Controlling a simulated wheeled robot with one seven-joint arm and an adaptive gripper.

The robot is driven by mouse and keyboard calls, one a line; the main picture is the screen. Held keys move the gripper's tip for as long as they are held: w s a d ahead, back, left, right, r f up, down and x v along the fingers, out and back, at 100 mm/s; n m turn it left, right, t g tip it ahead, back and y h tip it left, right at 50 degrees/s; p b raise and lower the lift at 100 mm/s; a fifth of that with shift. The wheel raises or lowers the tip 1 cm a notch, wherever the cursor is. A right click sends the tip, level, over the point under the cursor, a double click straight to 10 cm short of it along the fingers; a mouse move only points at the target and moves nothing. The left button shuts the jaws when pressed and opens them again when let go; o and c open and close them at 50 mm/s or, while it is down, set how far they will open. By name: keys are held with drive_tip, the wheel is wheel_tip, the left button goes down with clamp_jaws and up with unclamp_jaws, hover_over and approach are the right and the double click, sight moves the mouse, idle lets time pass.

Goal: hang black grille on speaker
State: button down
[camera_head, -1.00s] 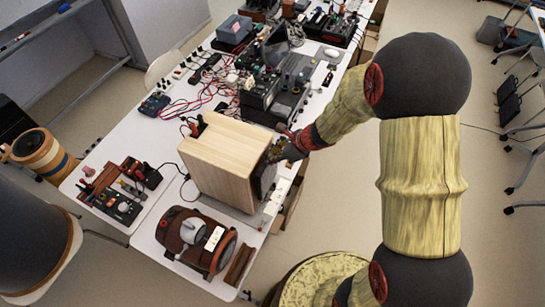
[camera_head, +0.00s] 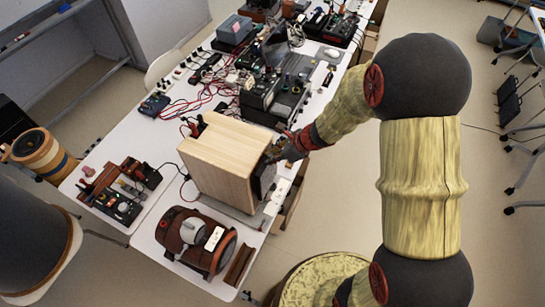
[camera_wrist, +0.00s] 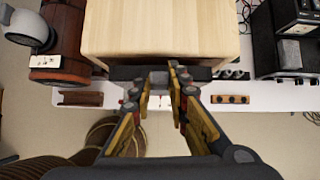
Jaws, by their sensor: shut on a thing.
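The speaker (camera_head: 222,158) is a light wooden box standing upright on the near part of the white table in the head view. Its pale top (camera_wrist: 160,28) fills the upper middle of the wrist view. The black grille (camera_head: 267,178) shows as a thin dark panel at the speaker's right-hand face. In the wrist view the grille (camera_wrist: 122,73) is seen edge-on along that face, very close to it; I cannot tell whether they touch. My gripper (camera_head: 279,149) is shut on the grille's upper edge, with both fingers (camera_wrist: 162,84) around its middle. Most of the grille's face is hidden.
A brown cylindrical device (camera_head: 196,240) lies near the table's front edge. A white power strip (camera_head: 277,196) runs beside the grille. Control boxes (camera_head: 118,192) stand left, and cables and electronics (camera_head: 262,92) crowd the table behind. The floor (camera_head: 335,205) right of the table is open.

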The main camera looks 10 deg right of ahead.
drive_tip(key=shift+w+a, duration=0.25)
drive_tip(key=shift+a, duration=0.15)
idle(1.1)
drive_tip(key=shift+f+b, duration=0.6)
drive_tip(key=shift+b, duration=0.1)
idle(1.0)
drive_tip(key=c, duration=1.6)
unclamp_jaws()
drive_tip(key=shift+c, duration=0.2)
drive_tip(key=v, duration=1.2)
